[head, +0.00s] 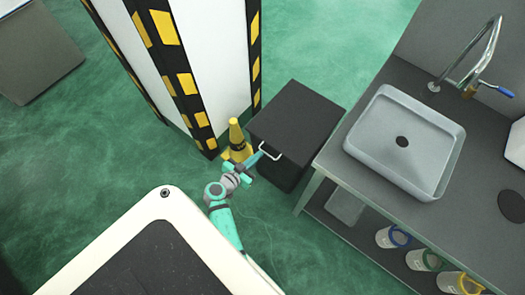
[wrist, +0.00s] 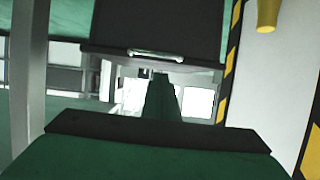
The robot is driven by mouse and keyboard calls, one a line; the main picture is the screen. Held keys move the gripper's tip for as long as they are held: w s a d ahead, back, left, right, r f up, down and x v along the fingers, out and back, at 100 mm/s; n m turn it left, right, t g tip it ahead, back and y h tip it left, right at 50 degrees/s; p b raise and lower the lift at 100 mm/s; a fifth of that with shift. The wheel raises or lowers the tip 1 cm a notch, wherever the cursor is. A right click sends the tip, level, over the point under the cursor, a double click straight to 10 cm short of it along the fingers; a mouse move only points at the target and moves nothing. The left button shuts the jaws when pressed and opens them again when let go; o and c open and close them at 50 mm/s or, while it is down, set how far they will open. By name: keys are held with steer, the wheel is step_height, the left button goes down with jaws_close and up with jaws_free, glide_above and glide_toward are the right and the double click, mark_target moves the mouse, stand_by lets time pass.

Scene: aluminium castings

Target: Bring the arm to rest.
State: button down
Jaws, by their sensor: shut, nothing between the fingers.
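My gripper (head: 257,157) is at the end of my teal and grey arm, just in front of the black box (head: 298,122). It is shut and empty. Its tip is close to the pale bar handle (head: 270,151) on the box; I cannot tell whether they touch. In the wrist view my gripper (wrist: 160,82) points toward the handle (wrist: 155,55) from below, with its dark green body filling the bottom.
A yellow cone (head: 236,140) stands left of the box, beside a white pillar with black and yellow edges (head: 185,75). To the right is a grey counter (head: 340,150) with a sink (head: 385,160) and several cups underneath. Green floor (head: 300,250) is open below the box.

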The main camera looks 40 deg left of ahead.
steer(key=shift+s+d+f, duration=0.1)
steer(key=shift+s+d, duration=0.1)
steer(key=shift+s, duration=1.05)
steer(key=shift+s+d+f, duration=0.1)
steer(key=shift+s+d, duration=0.1)
steer(key=shift+s, duration=1)
